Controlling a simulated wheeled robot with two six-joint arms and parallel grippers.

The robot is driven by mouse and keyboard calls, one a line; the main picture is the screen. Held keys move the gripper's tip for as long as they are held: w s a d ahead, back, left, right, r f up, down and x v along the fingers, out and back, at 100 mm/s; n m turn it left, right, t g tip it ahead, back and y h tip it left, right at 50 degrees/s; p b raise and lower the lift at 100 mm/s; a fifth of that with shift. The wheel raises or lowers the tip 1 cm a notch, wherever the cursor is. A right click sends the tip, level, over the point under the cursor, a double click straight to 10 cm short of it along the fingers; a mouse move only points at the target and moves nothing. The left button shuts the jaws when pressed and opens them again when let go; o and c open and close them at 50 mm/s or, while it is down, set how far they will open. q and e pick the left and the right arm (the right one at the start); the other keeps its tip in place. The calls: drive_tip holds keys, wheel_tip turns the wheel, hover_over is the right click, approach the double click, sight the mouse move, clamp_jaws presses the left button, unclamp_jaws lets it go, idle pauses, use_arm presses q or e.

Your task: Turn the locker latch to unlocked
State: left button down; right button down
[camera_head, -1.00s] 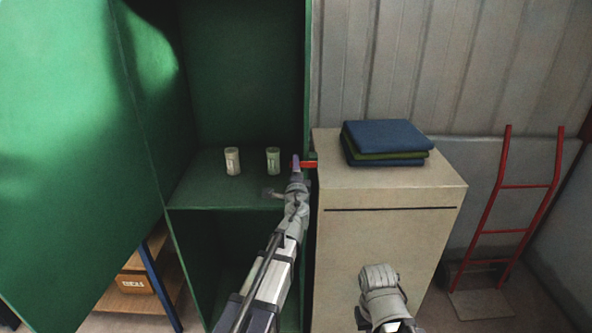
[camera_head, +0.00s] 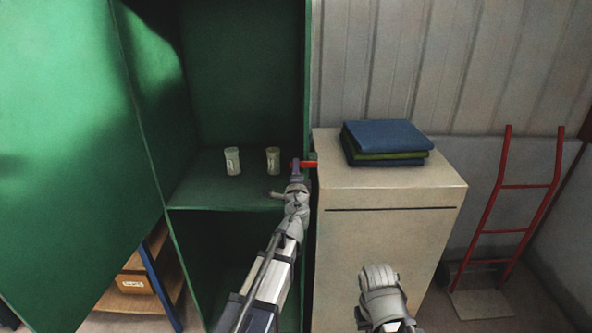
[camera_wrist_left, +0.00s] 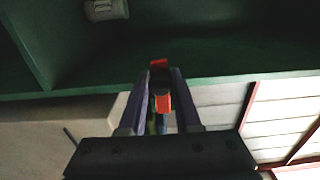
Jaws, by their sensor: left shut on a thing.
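The red latch (camera_head: 304,164) sits at the right front edge of the green locker (camera_head: 230,194). In the head view it lies roughly level, pointing left and right. My left gripper (camera_head: 296,172) reaches up to it from below. In the left wrist view the latch (camera_wrist_left: 161,92) shows between the two fingers of the left gripper (camera_wrist_left: 161,104), which is shut on it. The fingers hide part of the latch. My right gripper (camera_head: 377,278) hangs low in front of the beige cabinet, away from the latch; its fingertips do not show clearly.
Two small jars (camera_head: 232,160) (camera_head: 273,160) stand on the locker shelf. The green door (camera_head: 70,150) is open at the left. A beige cabinet (camera_head: 385,240) with folded cloths (camera_head: 388,139) stands close right of the latch. A red hand truck (camera_head: 500,215) leans at the far right.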

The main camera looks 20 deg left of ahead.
use_arm(q)
drive_tip(key=shift+f, duration=0.15)
idle(0.8)
drive_tip(key=f+n+b, duration=0.1)
drive_tip(key=n, duration=0.1)
drive_tip(key=shift+d+f+n+b, duration=0.1)
drive_tip(key=shift+f+n+b, duration=0.1)
drive_tip(key=shift+n+b, duration=0.15)
drive_tip(key=w+d+f+n+b, duration=0.1)
drive_tip(key=d+f+n+b, duration=0.2)
drive_tip(key=n, duration=1.2)
drive_tip(key=shift+w+d+f+b, duration=0.25)
drive_tip(key=shift+d+f+b, duration=0.15)
drive_tip(key=shift+d, duration=0.65)
drive_tip(key=shift+n, duration=0.25)
drive_tip(key=c, duration=0.6)
unclamp_jaws()
